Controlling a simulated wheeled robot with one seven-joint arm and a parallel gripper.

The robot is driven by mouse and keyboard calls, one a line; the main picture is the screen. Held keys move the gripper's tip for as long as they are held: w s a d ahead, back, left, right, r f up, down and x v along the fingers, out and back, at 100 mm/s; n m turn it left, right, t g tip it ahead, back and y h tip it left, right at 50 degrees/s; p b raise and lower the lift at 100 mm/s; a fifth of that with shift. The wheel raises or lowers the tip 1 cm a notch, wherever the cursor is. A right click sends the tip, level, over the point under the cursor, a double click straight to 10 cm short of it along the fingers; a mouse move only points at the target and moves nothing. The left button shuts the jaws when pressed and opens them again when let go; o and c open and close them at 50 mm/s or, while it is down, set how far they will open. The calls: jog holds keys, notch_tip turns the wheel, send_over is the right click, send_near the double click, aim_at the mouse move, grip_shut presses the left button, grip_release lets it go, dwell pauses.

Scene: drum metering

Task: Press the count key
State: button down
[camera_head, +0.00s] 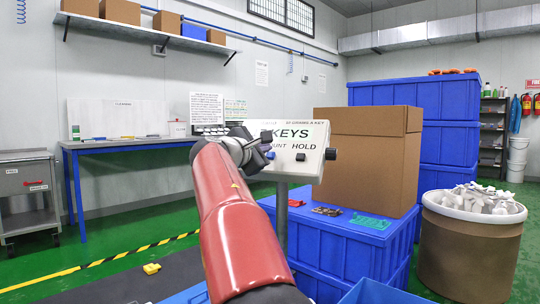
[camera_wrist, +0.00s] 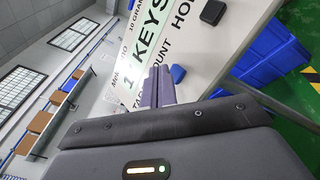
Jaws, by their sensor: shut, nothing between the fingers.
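The white key panel (camera_head: 315,170) stands on a post, marked KEYS, with COUNT and HOLD labels partly readable. A blue key (camera_head: 270,155) sits under the partly covered COUNT label; it also shows in the wrist view (camera_wrist: 178,73). A black key (camera_head: 300,157) sits under HOLD; it also shows in the wrist view (camera_wrist: 212,12). My gripper (camera_head: 262,151) is at the panel's left part, its shut, empty fingers also showing in the wrist view (camera_wrist: 158,76). They point at the panel just beside the blue key. Contact cannot be told. The fingers hide part of the lettering.
A cardboard box (camera_head: 370,155) stands behind the panel on a blue crate (camera_head: 345,245), with small coloured parts in front of it. A drum of white pieces (camera_head: 470,240) is at right. A workbench (camera_head: 130,145) lies along the left wall.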

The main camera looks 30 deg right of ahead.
jog(key=shift+s+a+r+p, duration=0.4)
jog(key=shift+s+a+r, duration=0.25)
jog(key=shift+r, duration=0.25)
jog(key=shift+s+a+r+p, duration=0.4)
jog(key=shift+s+a+r, duration=0.1)
jog(key=shift+a+r, duration=0.3)
jog(key=shift+d, duration=0.1)
